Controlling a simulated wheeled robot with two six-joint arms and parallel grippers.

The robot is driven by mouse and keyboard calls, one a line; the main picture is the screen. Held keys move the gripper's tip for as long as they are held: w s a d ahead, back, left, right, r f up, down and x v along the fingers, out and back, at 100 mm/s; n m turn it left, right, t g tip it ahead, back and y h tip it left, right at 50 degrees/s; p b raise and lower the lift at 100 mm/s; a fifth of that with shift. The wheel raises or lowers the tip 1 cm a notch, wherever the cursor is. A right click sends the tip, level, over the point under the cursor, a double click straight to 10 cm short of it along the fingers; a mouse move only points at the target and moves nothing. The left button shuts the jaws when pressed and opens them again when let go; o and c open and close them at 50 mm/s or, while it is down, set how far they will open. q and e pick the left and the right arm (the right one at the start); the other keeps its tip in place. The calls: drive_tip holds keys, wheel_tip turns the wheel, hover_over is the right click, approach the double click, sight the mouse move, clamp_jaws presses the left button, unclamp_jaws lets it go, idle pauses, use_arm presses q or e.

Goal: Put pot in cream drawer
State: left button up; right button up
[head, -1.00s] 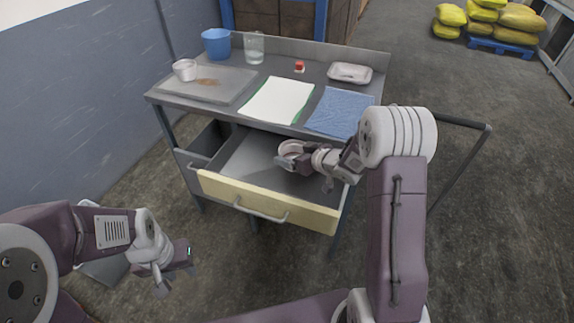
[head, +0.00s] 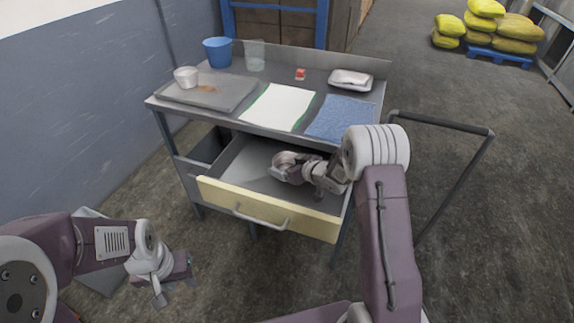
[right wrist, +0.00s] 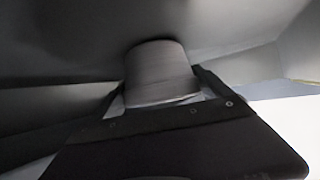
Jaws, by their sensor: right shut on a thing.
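The cream drawer (head: 265,212) is pulled open under the grey workbench. My right gripper (head: 283,162) is inside the drawer opening, toward its right side. It is shut on the pot, a small grey-white round vessel (head: 280,157). In the right wrist view the pot (right wrist: 160,72) shows as a grey cylinder between the two fingers. My gripper and arm partly hide it in the head view, and I cannot tell whether it touches the drawer floor. My left gripper (head: 175,290) is low at the left, away from the bench, its fingers apart and empty.
On the bench top are a grey tray (head: 235,91) with a white cup (head: 186,76), a blue bucket (head: 217,52), a clear glass (head: 255,56), a white-green cloth (head: 278,107), a blue cloth (head: 341,118), a small red item (head: 300,74) and a white package (head: 351,79). A rail (head: 445,126) stands right.

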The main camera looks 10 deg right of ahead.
drive_tip(key=o, duration=1.2)
drive_tip(key=shift+s+d+r, duration=0.1)
drive_tip(key=shift+r, duration=0.15)
drive_tip(key=p+v, duration=0.2)
drive_tip(key=v, duration=0.9)
drive_tip(key=shift+s+d, duration=0.1)
drive_tip(key=shift+s, duration=0.25)
